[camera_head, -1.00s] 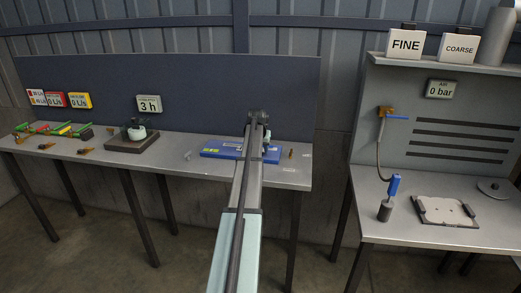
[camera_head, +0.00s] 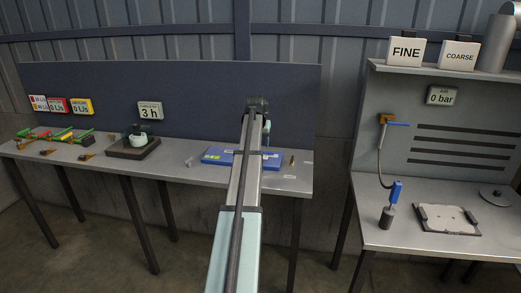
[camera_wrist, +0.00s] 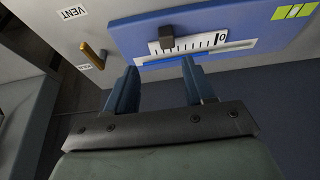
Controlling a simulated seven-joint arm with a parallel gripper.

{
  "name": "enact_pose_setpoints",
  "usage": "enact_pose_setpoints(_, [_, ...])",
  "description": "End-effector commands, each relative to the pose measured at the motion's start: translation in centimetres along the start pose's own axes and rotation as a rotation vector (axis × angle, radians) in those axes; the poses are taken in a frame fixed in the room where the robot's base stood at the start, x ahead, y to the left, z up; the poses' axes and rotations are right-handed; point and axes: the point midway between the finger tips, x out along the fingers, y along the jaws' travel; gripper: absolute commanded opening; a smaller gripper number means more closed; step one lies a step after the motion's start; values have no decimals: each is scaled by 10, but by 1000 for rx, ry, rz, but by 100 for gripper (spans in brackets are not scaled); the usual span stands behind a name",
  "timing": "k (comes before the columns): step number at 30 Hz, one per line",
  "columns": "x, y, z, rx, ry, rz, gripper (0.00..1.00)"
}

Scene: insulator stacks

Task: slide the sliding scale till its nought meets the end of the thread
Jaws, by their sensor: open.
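In the wrist view a blue board (camera_wrist: 122,35) carries a white sliding scale (camera_wrist: 193,44) with black tick marks and a 0 at its right end. A dark block (camera_wrist: 167,42) sits on the scale's left part. In the head view my arm partly hides the board (camera_head: 222,157).
A brass lever (camera_wrist: 92,55) stands beside the board near the VENT label (camera_wrist: 74,13). In the head view a dark tray with a pot (camera_head: 134,146) and green-red parts (camera_head: 60,135) are on the bench's left. A separate bench (camera_head: 400,235) stands right.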

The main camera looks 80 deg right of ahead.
Motion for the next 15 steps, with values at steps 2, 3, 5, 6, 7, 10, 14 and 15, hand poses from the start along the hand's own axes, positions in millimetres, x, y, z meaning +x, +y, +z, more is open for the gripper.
enact_pose_setpoints(2, [-13, 0, 0, 0, 2, 0, 53])
enact_pose_setpoints(3, [-18, 0, 0, 0, 1, 0, 53])
enact_pose_setpoints(5, [-24, 0, 0, 0, 1, 0, 53])
enact_pose_setpoints(6, [-27, 0, 0, 0, 2, 0, 53])
enact_pose_setpoints(7, [-30, 0, 0, 0, 2, 0, 53])
enact_pose_setpoints(10, [-34, 0, 0, 0, 2, 0, 53])
enact_pose_setpoints(14, [-36, 0, 0, 0, 1, 0, 53])
enact_pose_setpoints(15, [-36, 0, 0, 0, 1, 0, 53])
